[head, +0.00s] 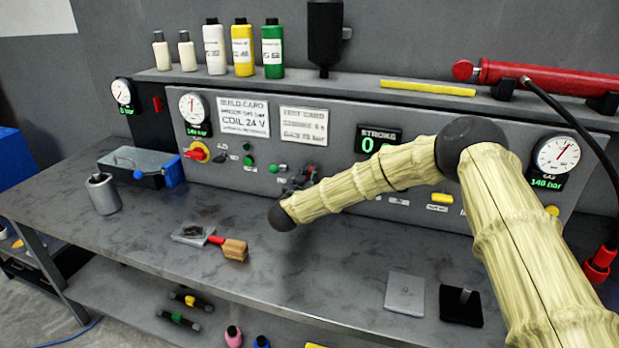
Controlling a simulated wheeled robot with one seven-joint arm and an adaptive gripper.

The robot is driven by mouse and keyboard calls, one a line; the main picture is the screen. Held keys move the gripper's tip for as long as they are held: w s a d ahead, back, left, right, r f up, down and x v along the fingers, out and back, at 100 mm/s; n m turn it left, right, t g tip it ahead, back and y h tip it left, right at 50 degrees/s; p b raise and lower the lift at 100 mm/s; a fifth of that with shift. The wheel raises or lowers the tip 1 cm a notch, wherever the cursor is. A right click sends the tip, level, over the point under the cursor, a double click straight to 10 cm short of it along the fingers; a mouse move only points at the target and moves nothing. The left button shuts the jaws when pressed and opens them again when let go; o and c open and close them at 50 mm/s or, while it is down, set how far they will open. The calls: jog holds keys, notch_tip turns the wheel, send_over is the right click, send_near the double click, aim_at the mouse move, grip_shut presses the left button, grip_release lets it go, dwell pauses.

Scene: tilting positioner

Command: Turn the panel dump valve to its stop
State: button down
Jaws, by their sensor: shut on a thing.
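My arm reaches in from the right in the head view and bends down to a dark joint in front of the control panel (343,128). My gripper (299,181) shows small and dark just above that joint, against the lower middle of the panel. It is shut on a small dark handle with a bit of red (311,171), which I take to be the dump valve. The fingers and handle overlap, so the handle's exact angle cannot be told. A red and yellow rotary knob (198,152) sits at the panel's left, apart from my gripper.
Gauges (195,112) and a dial at the right (557,154) read about 140 bar. Bottles (243,48) stand on the shelf above. The bench's front middle is clear.

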jog(key=m+b, duration=0.1)
jog(key=f+m+b, duration=0.1)
jog(key=m+b, duration=0.1)
jog(key=shift+b, duration=0.3)
jog(key=m+b, duration=0.2)
jog(key=b, duration=0.1)
jog(key=m+b, duration=0.2)
jog(key=m, duration=0.1)
jog(key=shift+s+d+f+m+b, duration=0.1)
jog(key=shift+d+m+b, duration=0.1)
jog(key=shift+m+b, duration=0.15)
jog(key=m+b, duration=0.5)
jog(key=shift+f+b, duration=0.15)
jog(key=shift+b, duration=0.25)
jog(key=shift+m+b, duration=1.4)
jog(key=shift+m, duration=0.15)
jog(key=shift+s, duration=0.1)
jog(key=c, duration=1.6)
grip_release()
jog(key=shift+r, duration=0.2)
jog(key=shift+o, duration=0.7)
jog(key=shift+r, duration=0.15)
